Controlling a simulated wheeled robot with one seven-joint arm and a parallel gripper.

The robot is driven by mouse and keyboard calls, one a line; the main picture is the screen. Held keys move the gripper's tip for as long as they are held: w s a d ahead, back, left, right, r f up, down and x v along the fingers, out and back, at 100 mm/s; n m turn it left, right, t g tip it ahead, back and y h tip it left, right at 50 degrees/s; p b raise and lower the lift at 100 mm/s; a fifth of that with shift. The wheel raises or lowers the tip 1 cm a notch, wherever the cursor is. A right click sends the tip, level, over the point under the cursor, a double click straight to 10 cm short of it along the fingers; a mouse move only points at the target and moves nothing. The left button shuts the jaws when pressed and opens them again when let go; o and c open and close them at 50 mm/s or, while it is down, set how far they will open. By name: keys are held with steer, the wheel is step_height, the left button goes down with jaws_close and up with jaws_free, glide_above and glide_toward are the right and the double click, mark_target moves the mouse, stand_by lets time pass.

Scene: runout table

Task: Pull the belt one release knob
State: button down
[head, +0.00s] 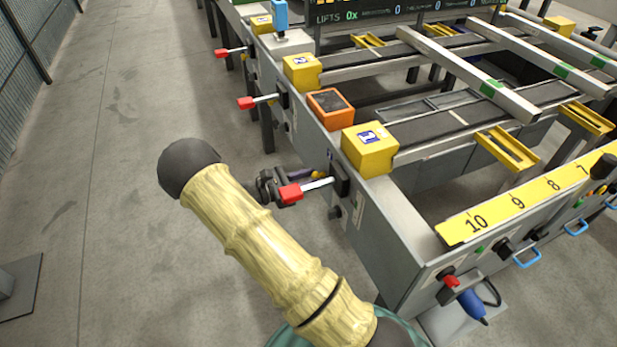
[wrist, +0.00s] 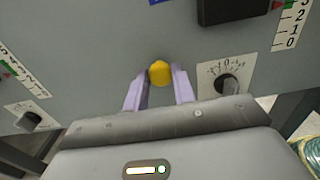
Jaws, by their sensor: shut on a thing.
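The release knob is a small yellow knob (wrist: 160,72) on the grey front panel, upper middle in the wrist view. It also shows in the head view as a small yellow spot (head: 318,174) below the nearest yellow box. My gripper (wrist: 159,80) has its two lilac fingers on either side of the knob, shut on it. In the head view my gripper (head: 305,173) is partly hidden behind a red-tipped lever and my arm. The fingers' exact contact with the knob is hard to make out.
The red-tipped lever (head: 305,190) sticks out close to my gripper. A yellow box (head: 370,150) and an orange box (head: 330,108) sit on the frame's edge above. A black dial (wrist: 229,86) is right of the knob.

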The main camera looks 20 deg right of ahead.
steer(key=shift+w+a+r+p, duration=0.1)
steer(key=shift+a+r+p, duration=0.1)
steer(key=shift+a+p, duration=0.45)
steer(key=shift+a+f, duration=0.2)
steer(key=shift+a, duration=0.2)
steer(key=c, duration=1.3)
jaws_free()
steer(key=shift+a, duration=0.15)
steer(key=shift+o, duration=0.8)
steer(key=shift+d, duration=0.25)
steer(key=a+p, duration=0.1)
steer(key=a, duration=1.6)
steer(key=shift+a+p, duration=0.25)
steer(key=shift+p, duration=0.15)
